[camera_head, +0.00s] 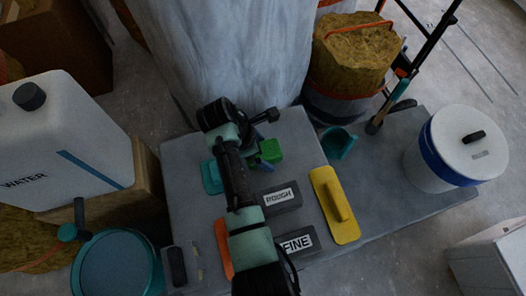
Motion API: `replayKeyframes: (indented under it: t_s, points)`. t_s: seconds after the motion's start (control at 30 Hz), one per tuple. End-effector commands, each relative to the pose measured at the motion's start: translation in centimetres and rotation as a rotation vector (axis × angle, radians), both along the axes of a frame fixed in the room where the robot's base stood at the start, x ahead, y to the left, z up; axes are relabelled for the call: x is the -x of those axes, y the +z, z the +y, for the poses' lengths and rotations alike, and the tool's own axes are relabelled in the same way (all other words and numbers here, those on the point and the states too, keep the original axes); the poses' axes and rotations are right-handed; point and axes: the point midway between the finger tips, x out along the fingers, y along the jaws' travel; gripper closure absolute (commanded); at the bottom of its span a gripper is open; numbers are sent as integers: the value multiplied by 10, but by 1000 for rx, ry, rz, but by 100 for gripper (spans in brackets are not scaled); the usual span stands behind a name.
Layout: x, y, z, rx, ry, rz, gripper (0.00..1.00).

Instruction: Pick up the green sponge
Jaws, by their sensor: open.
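The green sponge (270,151) lies on the grey work surface (295,127), near its back, just right of my arm's end. Part of it is hidden behind my arm and gripper. My gripper (262,160) is small and dark in the head view. It is over or beside the sponge's left side, open. I cannot tell whether it touches the sponge.
Blocks marked ROUGH (281,197) and FINE (297,242), a yellow float (334,205), an orange tool (222,240) and a teal piece (211,177) lie around. A teal cup (338,142) and white bucket (440,150) stand right; a water container (62,145) stands left.

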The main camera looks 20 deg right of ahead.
Motion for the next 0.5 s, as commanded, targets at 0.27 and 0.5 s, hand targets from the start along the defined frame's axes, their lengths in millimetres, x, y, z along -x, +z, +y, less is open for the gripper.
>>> replayKeyframes:
  t_s: [0.27,0.5]
  points:
    - [0,-2,0,0,0,0,0]
    - [0,-4,0,0,-1,0,0]
